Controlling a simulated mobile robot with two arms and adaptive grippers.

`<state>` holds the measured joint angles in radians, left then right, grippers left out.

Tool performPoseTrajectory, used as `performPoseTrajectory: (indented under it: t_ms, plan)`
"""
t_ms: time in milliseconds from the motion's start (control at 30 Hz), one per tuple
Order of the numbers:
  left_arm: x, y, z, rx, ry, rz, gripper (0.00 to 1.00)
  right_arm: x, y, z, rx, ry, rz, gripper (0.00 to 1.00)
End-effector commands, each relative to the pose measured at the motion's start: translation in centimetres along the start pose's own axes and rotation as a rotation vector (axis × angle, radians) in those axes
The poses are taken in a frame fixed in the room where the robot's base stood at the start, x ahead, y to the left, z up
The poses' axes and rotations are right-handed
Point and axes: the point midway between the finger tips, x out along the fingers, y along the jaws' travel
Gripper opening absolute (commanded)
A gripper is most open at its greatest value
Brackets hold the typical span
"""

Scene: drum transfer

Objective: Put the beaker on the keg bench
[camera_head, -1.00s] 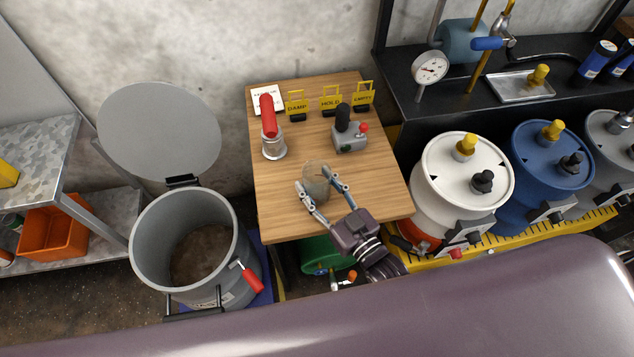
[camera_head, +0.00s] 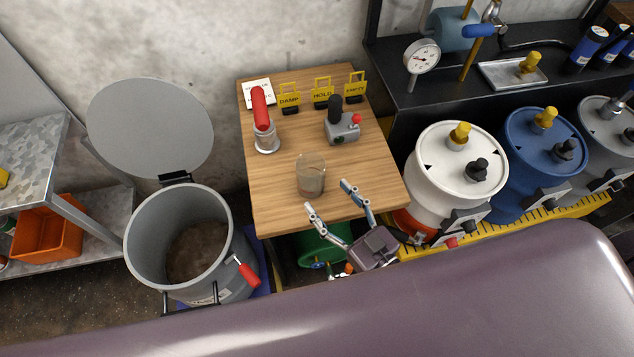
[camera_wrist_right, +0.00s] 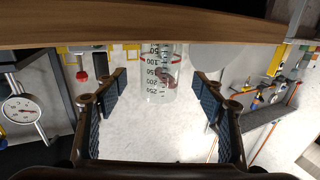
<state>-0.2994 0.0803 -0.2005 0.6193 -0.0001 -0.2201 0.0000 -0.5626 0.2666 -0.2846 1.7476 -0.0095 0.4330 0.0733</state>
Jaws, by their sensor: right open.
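The beaker (camera_head: 310,176), clear glass with some murky content low inside, stands upright on the wooden bench (camera_head: 270,200), near its front edge. My right gripper (camera_head: 329,195) is open and empty, just in front of the beaker and apart from it. In the right wrist view the beaker (camera_wrist_right: 161,75) with its printed scale shows between the open fingers (camera_wrist_right: 158,95), beyond their tips; the picture there is upside down. My left gripper is not in view.
On the bench stand a red-handled tool (camera_head: 262,120), a grey joystick box (camera_head: 342,128) and yellow tags (camera_head: 322,92). An open grey drum (camera_head: 180,245) is at left. White (camera_head: 460,165) and blue (camera_head: 540,160) kegs stand at right, below a black shelf with a gauge (camera_head: 421,56).

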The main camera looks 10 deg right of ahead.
Motion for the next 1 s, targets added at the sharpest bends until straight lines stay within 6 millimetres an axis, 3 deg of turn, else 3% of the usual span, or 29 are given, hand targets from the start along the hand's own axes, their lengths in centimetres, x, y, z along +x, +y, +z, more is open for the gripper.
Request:
performPoseTrajectory:
  t_ms: [100,300,1000]
  plan:
    - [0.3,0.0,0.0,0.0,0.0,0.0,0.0,-2.3,-0.1,0.2,0.0,-0.003,-0.001,0.63]
    - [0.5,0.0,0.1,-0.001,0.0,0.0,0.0,-4.2,0.0,0.0,-0.001,-0.001,0.0,0.63]
    - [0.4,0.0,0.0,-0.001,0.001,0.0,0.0,-4.4,0.0,0.0,-0.001,-0.001,0.0,0.63]
